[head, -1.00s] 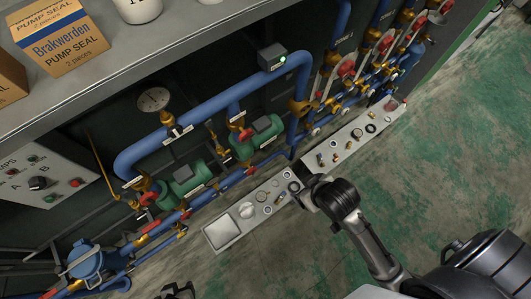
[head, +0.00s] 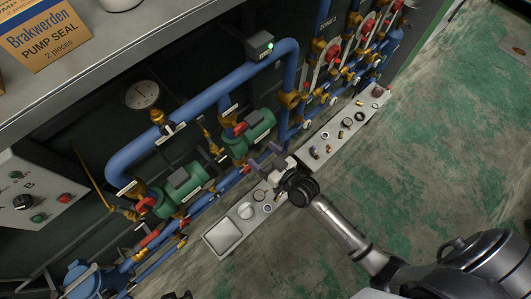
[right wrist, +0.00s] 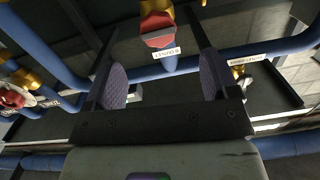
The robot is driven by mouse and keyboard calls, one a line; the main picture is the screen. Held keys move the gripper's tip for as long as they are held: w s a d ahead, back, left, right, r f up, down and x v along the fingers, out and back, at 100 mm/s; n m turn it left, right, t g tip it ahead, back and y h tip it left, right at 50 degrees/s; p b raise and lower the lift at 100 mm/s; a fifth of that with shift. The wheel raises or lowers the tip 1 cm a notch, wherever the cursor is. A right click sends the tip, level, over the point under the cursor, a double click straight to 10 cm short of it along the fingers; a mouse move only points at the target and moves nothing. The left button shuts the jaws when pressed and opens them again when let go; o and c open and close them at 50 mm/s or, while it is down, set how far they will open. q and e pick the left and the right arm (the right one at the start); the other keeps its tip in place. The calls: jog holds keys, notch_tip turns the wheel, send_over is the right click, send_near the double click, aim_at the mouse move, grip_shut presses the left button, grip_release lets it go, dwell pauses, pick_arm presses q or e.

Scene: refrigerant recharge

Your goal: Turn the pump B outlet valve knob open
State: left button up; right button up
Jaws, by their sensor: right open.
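The right-hand green pump (head: 249,134) has a red knob (head: 239,129) on the brass valve of its upright pipe. My right gripper (head: 267,157) is open and empty, close in front of the pump, below and right of the knob. In the right wrist view the open fingers (right wrist: 162,80) straddle the picture below the knob, not touching it. Only a dark bit, likely my left gripper (head: 178,295), shows at the bottom edge; its jaws are unclear.
Blue pipes (head: 215,106) surround the pumps. A second red knob (head: 145,205) is by the left pump. A tray of small parts (head: 222,236) lies below my right arm. A control box (head: 30,190) is at left.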

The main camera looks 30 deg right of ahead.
aim_at(242, 131)
jog(key=shift+w+d+r+t, duration=0.15)
jog(key=shift+d+r+t, duration=0.05)
jog(key=shift+r+t, duration=0.25)
jog(key=b+x, duration=0.3)
jog(key=x, duration=0.6)
jog(key=shift+w+f, duration=0.15)
jog(key=shift+c, duration=0.8)
jog(key=shift+d, duration=0.1)
jog(key=c, duration=0.7)
jog(key=n+p, duration=0.1)
jog(key=n, duration=0.2)
jog(key=shift+n, duration=0.4)
jog(key=shift+c, duration=0.2)
jog(key=shift+n, duration=0.6)
